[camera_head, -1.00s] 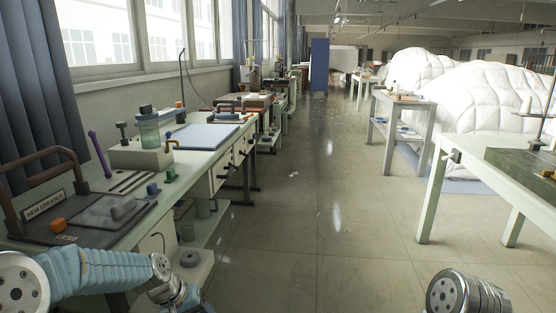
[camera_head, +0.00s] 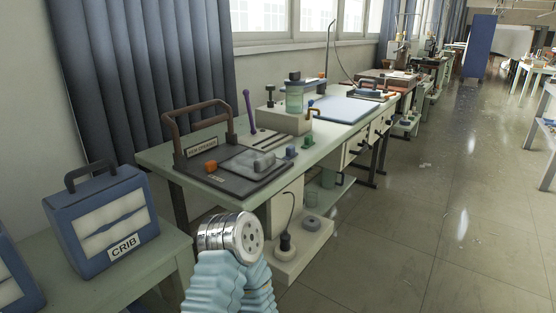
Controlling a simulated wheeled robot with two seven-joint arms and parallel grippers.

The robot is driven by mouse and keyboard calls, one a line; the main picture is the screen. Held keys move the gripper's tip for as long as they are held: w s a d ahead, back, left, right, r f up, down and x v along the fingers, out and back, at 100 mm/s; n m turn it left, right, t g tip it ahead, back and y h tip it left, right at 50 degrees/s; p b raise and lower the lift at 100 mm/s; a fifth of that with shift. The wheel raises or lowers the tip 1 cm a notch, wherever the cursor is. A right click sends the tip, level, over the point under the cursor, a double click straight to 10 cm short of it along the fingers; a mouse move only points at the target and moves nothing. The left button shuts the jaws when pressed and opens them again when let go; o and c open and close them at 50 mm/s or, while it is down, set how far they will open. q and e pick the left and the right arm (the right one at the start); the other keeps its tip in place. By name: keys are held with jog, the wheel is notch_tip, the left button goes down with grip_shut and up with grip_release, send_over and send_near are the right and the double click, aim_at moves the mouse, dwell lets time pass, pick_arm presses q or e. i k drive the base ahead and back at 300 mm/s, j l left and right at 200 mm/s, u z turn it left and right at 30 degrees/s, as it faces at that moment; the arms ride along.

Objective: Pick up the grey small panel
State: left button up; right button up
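A grey flat piece (camera_head: 247,162) with a raised lump on top lies on the dark base of the hem creaser (camera_head: 196,171), on the near end of the pale green bench. It may be the grey small panel, but I cannot tell for sure. A larger pale blue-grey panel (camera_head: 343,109) lies flat farther along the bench. Part of my arm, with a blue sleeve and a chrome joint, rises at the bottom, in front of the bench. Neither of my grippers shows.
A blue case marked CRIB (camera_head: 100,222) stands on a low green table (camera_head: 150,262) at the left. A lower shelf with small items sits under the bench (camera_head: 152,157).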

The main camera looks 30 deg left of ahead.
aim_at(247, 162)
jog(key=i+u, duration=0.1)
jog(key=u, duration=0.35)
jog(key=i+u, duration=0.15)
jog(key=u, duration=0.25)
